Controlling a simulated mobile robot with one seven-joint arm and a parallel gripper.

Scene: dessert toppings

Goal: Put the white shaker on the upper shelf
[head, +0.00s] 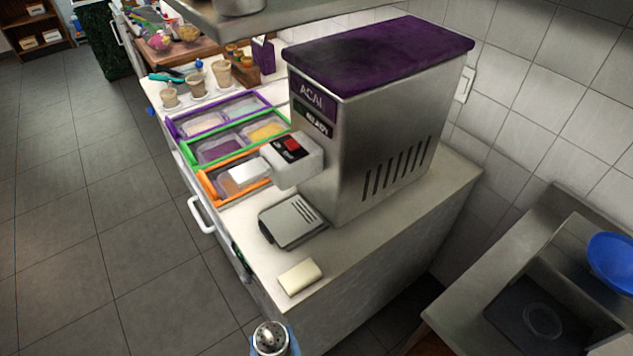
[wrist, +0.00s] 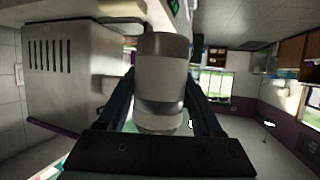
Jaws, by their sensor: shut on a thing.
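The white shaker (head: 270,338) shows at the bottom edge of the head view, with a grey perforated top facing up. Its lower part is cut off by the frame. My gripper (wrist: 160,100) is shut on it, one dark finger on each side. In the wrist view the shaker (wrist: 163,72) looks pale grey with darker bands and fills the space between the fingers. A metal shelf (head: 290,22) crosses the top of the head view, well away from the shaker. Only its near edge and part of its underside show, and the base of a metal vessel (head: 238,5) stands on it.
A steel acai machine (head: 375,135) with a purple lid stands on the counter below the shelf. Colour-framed topping trays (head: 225,140), several cups (head: 196,84) and a cream block (head: 300,277) are also on the counter. A sink with a blue bowl (head: 612,262) is right. The floor at left is clear.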

